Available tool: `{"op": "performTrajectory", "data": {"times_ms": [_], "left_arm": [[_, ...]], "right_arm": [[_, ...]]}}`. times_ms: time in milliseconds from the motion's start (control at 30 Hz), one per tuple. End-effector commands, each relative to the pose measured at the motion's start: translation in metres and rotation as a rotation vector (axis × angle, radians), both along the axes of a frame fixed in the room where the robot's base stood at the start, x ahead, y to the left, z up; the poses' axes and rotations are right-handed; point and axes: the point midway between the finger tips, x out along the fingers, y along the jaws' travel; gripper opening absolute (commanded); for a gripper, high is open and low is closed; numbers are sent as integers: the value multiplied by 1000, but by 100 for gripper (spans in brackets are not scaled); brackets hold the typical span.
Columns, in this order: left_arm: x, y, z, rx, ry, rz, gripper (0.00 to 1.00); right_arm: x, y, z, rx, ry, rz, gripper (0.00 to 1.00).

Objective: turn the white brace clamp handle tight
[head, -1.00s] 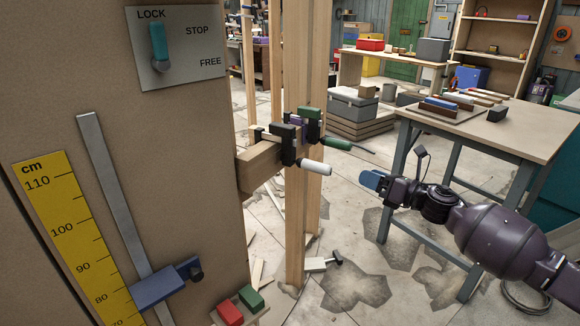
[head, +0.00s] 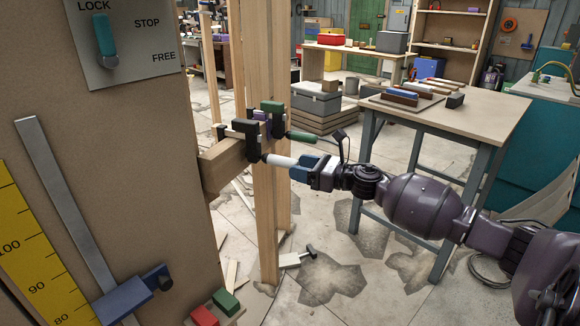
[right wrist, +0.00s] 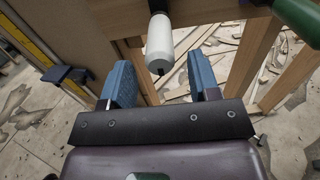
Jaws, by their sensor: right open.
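The white brace clamp handle (head: 281,160) sticks out to the right from a black clamp (head: 254,141) on a wooden brace at the upright post. In the right wrist view the white handle (right wrist: 159,44) points toward me, just ahead of and between the fingers. My right gripper (head: 297,167) has its blue fingertips close to the handle's free end. The right wrist view shows its two blue fingers (right wrist: 164,88) wide apart with nothing between them. Whether the fingertips overlap the handle's end is hard to tell. My left gripper is not in view.
A green-handled clamp (head: 300,137) sits just behind the white one; its green handle also shows at the upper right in the right wrist view (right wrist: 300,18). A workbench (head: 460,124) stands to the right. A panel with a teal lever (head: 104,40) is at left.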

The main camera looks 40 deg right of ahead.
Motion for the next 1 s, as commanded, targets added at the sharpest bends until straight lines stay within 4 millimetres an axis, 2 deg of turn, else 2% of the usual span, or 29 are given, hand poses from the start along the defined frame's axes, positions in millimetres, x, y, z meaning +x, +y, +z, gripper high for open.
{"op": "performTrajectory", "data": {"times_ms": [100, 300, 667, 767, 1000], "left_arm": [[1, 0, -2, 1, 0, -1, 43], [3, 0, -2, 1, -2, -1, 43], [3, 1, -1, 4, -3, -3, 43], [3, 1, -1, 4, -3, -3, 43], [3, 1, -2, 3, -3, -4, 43]], "right_arm": [[14, 6, -1, 0, 1, -1, 56], [26, 13, 0, 1, 0, -1, 56], [29, 14, 0, 1, 0, -2, 56], [28, 14, 0, 1, 0, -1, 44], [28, 14, 0, 1, 0, -1, 7]]}}
